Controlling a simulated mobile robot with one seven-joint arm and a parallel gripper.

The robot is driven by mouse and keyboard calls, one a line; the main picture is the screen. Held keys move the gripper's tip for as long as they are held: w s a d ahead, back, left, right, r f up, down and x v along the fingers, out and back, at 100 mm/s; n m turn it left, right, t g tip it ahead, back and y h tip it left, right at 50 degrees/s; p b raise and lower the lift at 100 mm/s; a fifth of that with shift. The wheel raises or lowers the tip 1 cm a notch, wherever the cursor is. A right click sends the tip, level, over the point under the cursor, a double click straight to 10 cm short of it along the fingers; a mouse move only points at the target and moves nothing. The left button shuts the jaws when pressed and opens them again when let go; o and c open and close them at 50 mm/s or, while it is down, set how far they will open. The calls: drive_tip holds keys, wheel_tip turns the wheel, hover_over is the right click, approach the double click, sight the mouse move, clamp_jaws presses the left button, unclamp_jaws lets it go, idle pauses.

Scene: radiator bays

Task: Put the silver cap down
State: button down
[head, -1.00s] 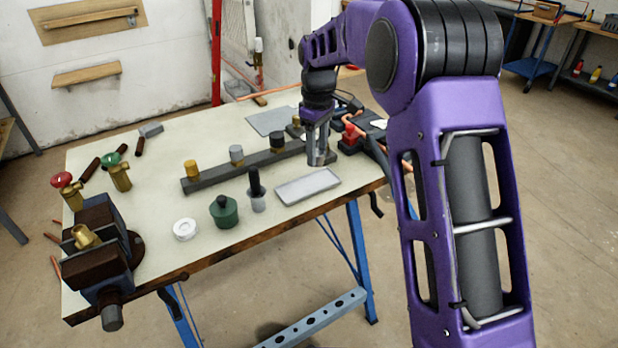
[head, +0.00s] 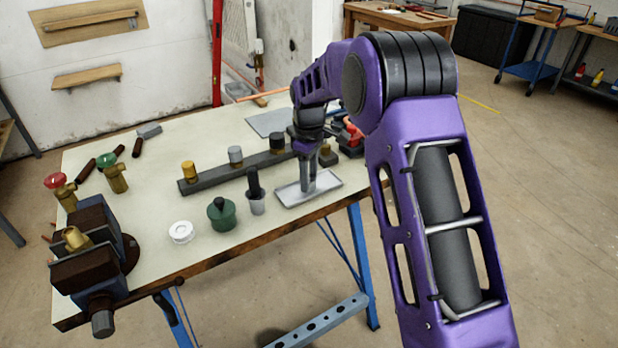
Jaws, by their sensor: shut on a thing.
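My gripper (head: 309,188) points straight down over the shallow grey tray (head: 292,197) near the table's front right. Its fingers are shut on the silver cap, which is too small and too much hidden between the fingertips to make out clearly. The fingertips are low over the tray; I cannot tell whether the cap touches it. A dark rail (head: 214,180) behind the tray carries a gold cap (head: 189,171), a grey cap-like piece (head: 235,155) and a black cap (head: 277,141).
A vise (head: 95,260) and brass valves (head: 116,178) are at the left. The table's middle left is clear.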

drive_tip(key=shift+f, duration=0.1)
drive_tip(key=shift+c, duration=2)
unclamp_jaws()
wheel_tip(320, 180, up, 12)
drive_tip(key=p, duration=0.1)
drive_tip(key=shift+r+p, duration=0.2)
drive_tip(key=shift+p, duration=0.1)
